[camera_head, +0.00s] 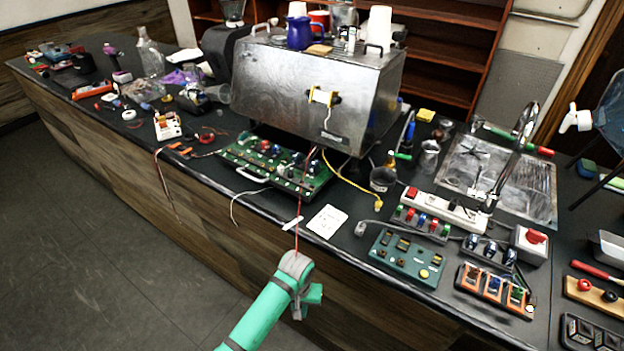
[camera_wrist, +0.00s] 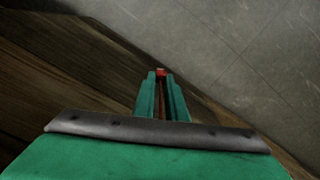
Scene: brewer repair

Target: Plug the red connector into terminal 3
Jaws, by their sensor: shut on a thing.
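My gripper (camera_head: 300,272) is out in front of the counter's front edge. In the wrist view its two green fingers (camera_wrist: 161,86) are shut on the small red connector (camera_wrist: 161,72), whose red end shows at the fingertips. A thin red wire (camera_head: 299,205) runs from the machine's underside down to my gripper in the head view; the connector itself is hidden there. A green circuit board (camera_head: 245,158) with several blue and red parts lies under the metal brewer (camera_head: 290,85). Terminal numbers are too small to read, so I cannot tell which is terminal 3.
The dark counter (camera_head: 340,252) has a white card (camera_head: 328,221), a teal box (camera_head: 405,256), a white power strip (camera_head: 447,211) and an orange switch block (camera_head: 494,290) on it. A yellow cable (camera_head: 350,184) and loose wires lie near the board. Open floor (camera_head: 90,250) is at left.

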